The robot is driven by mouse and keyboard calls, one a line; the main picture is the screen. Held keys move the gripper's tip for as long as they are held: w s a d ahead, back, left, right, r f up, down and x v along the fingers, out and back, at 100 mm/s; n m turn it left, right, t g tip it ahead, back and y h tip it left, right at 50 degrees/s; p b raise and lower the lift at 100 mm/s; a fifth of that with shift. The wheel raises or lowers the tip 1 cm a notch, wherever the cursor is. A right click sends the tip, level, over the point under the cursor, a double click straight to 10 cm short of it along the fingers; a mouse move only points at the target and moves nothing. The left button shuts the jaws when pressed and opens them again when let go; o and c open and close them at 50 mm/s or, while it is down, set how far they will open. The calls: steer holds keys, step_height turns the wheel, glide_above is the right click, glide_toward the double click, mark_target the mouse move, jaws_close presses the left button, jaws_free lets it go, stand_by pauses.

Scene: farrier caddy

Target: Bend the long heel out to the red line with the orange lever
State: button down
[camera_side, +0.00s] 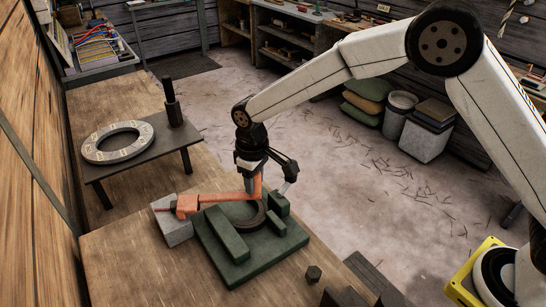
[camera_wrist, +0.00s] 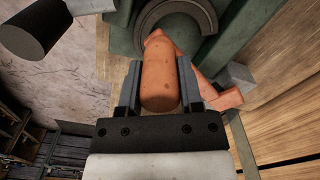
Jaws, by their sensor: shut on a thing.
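The orange lever (camera_side: 215,199) lies across the left side of the green fixture (camera_side: 238,270), with its blocky head over a grey block (camera_side: 176,228). My gripper (camera_side: 256,182) is shut on the lever's upright orange grip, which sits between both fingers in the wrist view (camera_wrist: 160,85). The lever's arm (camera_wrist: 223,100) runs off to the right there. The dark curved shoe (camera_side: 255,217) lies in the fixture beside the lever; its arc also shows in the wrist view (camera_wrist: 203,15). The long heel is partly hidden by lever and gripper. I cannot make out the red line clearly.
A dark stand (camera_side: 143,157) behind holds a pale marked ring (camera_side: 118,143) and a dark upright post (camera_side: 172,103). A small dark nut-like piece (camera_side: 314,272) lies in front of the fixture. The wooden bench top (camera_side: 125,255) is clear at front left.

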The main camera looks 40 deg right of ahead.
steer(key=shift+s+a, duration=0.4)
steer(key=shift+s, duration=0.25)
steer(key=shift+c, duration=1.3)
jaws_free()
steer(key=shift+r, duration=0.1)
steer(key=shift+r, duration=3.85)
